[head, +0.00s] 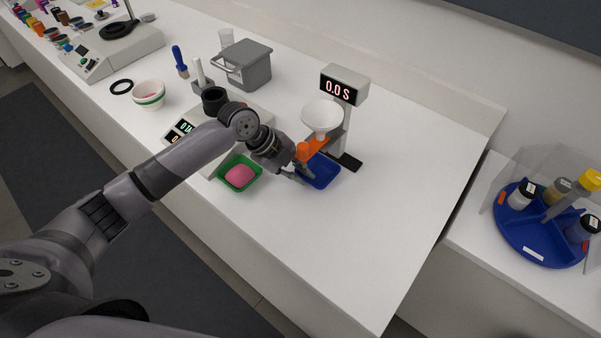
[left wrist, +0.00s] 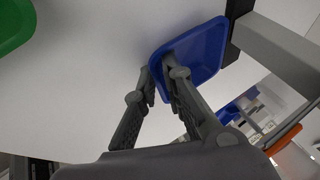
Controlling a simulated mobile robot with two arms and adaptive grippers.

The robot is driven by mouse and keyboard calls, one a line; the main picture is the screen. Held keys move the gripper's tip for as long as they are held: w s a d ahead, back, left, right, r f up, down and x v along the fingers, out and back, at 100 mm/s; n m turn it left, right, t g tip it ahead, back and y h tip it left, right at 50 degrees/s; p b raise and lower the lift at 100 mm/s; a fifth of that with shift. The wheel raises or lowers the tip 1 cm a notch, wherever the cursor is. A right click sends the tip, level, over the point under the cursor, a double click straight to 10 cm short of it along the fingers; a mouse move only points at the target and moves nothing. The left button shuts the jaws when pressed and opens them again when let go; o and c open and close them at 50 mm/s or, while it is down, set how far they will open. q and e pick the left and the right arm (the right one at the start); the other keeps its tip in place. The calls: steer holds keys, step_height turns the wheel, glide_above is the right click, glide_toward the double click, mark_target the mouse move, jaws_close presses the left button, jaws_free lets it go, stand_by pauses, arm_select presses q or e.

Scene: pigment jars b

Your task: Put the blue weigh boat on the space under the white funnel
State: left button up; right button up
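The blue weigh boat (head: 322,174) is at the foot of the funnel stand, below and slightly in front of the white funnel (head: 322,116). Its near side is partly hidden by my left gripper (head: 298,176). In the left wrist view the fingers (left wrist: 158,70) straddle the rim of the blue weigh boat (left wrist: 205,47), one finger inside it and one outside, closed on its wall. The boat lies beside the stand's black base (left wrist: 236,25). I cannot tell whether it rests fully on the table. My right gripper is out of view.
A green weigh boat (head: 254,184) with pink powder stands left of my gripper, by a scale (head: 180,134). An orange part (head: 304,151) sticks out under the funnel. The stand's display (head: 338,90) reads 0.0 S. The table's front right is clear.

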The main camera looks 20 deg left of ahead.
arm_select(q)
steer(key=shift+o, duration=1.3)
steer(key=shift+s, duration=0.1)
steer(key=shift+r, duration=0.15)
steer(key=shift+a+r, duration=0.2)
steer(key=shift+a, duration=0.05)
steer(key=b+v, duration=0.2)
steer(key=v, duration=0.9)
steer(key=shift+r, duration=0.15)
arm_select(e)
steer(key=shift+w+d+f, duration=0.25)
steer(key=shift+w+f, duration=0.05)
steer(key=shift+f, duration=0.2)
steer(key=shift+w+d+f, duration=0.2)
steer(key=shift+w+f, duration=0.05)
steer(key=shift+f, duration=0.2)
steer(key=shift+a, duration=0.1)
